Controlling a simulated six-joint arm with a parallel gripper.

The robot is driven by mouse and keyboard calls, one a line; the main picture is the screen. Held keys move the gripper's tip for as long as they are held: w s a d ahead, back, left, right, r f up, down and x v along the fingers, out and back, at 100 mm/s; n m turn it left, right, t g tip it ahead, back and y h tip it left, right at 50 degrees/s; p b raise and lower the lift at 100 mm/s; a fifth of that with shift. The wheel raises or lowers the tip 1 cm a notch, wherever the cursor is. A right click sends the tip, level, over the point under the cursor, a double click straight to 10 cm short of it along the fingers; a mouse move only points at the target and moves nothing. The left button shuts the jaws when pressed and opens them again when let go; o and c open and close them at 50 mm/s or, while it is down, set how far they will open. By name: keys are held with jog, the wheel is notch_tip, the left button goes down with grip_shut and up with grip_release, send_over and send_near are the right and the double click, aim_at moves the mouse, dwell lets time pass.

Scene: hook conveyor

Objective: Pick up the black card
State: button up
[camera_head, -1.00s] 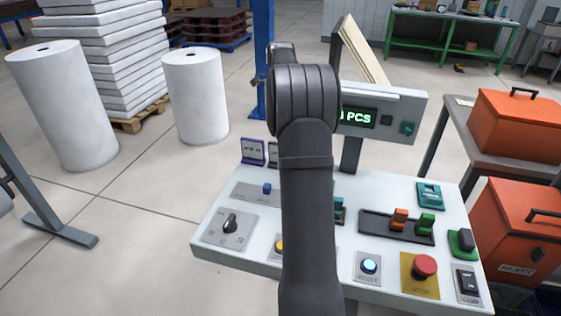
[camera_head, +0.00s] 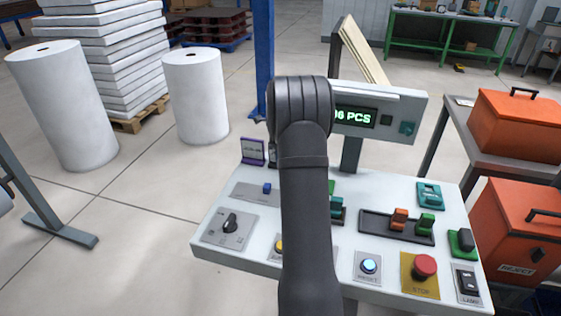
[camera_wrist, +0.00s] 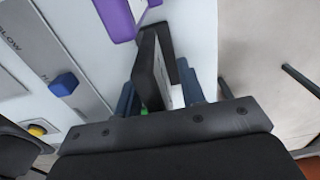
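The black card (camera_wrist: 150,66) stands in the wrist view between the two fingers of my gripper (camera_wrist: 160,98), with part of a white face showing at its right. The fingers are apart, one on each side of it; I see no firm grip, and contact is unclear. The card's lower part is hidden by the gripper. In the head view, a sliver of the black card (camera_head: 273,154) shows just right of the purple card, and my arm hides the rest. The gripper's fingers are hidden there too, behind the arm.
The purple card (camera_head: 252,151) stands close beside the black card, also in the wrist view (camera_wrist: 116,19). The panel (camera_head: 215,247) carries a blue slider knob (camera_head: 267,188), a rotary knob (camera_head: 231,223), a red stop button (camera_head: 424,266) and several switches. A display box (camera_head: 409,108) rises behind.

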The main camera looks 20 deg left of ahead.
grip_shut()
jog(key=shift+r, duration=0.1)
